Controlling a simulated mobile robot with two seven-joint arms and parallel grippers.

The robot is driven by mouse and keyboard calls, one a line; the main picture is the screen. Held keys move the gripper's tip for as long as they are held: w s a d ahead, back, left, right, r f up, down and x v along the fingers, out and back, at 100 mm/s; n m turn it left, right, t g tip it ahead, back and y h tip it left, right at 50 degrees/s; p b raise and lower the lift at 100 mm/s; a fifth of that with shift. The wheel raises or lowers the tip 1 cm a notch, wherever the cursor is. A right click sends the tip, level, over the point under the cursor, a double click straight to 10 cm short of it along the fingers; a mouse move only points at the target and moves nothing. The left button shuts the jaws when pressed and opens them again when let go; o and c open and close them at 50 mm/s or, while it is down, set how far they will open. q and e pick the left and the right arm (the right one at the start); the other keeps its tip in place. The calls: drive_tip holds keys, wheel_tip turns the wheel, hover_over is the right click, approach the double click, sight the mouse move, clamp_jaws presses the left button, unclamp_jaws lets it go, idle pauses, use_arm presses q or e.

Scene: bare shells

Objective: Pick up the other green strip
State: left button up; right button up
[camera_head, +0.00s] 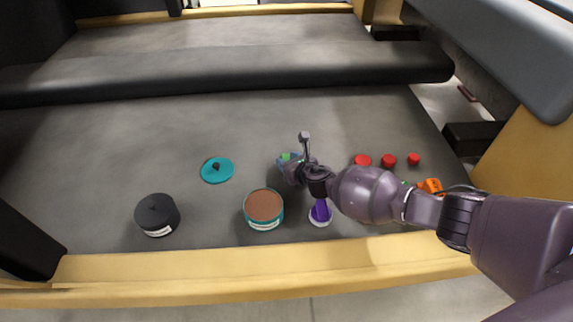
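My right arm comes in from the right and its gripper (303,150) is low over the middle of the dark surface. It is seen from above and behind, and its fingers are too small to tell open from shut. A small patch of green (286,156) shows just left of the gripper, on or beside a small blue thing (282,165). I cannot tell whether the gripper touches it. Another bit of green (405,184) shows behind my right forearm, mostly hidden. My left gripper is not in view.
A teal-rimmed tub with brown content (263,206), a teal lid (217,170) and a black lidded pot (157,214) stand to the left. A purple and white object (320,212) is under my arm. Several red pieces (388,160) and an orange object (430,186) lie right. A wooden rail (200,278) edges the front.

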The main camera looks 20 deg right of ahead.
drive_tip(key=shift+f, duration=0.1)
drive_tip(key=c, duration=0.6)
drive_tip(key=shift+s, duration=0.1)
drive_tip(key=shift+c, duration=0.2)
